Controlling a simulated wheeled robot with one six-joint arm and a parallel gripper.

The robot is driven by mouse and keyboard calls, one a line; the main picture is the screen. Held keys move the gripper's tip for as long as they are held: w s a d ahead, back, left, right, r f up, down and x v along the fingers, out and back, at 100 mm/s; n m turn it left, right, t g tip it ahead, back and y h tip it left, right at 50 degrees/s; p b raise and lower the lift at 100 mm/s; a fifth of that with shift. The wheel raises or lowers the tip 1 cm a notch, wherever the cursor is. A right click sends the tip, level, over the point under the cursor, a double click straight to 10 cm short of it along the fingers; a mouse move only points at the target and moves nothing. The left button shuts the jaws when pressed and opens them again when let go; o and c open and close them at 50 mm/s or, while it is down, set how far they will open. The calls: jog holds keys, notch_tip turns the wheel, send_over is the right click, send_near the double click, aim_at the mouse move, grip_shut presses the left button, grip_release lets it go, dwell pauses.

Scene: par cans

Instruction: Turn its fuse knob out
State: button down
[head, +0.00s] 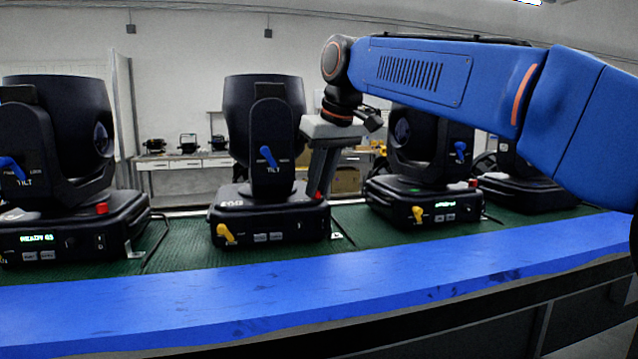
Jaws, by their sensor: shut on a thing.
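The middle moving-head light (268,150) stands upright on the green mat. My gripper (317,190) points down and is shut on this red knob. The fingers hide most of the knob, so I cannot tell how far it is turned or whether it is still seated. No lit display shows on this base.
Similar lights stand at left (65,150) and right (425,160), with lit green displays and red knobs of their own. Another black base (525,190) is partly behind my arm. A blue bench edge (250,290) runs along the front, mostly clear.

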jog(key=c, duration=1.7)
grip_release()
jog(key=shift+o, duration=0.2)
jog(key=v, duration=1.7)
jog(key=shift+s+r, duration=0.15)
jog(key=shift+s, duration=0.05)
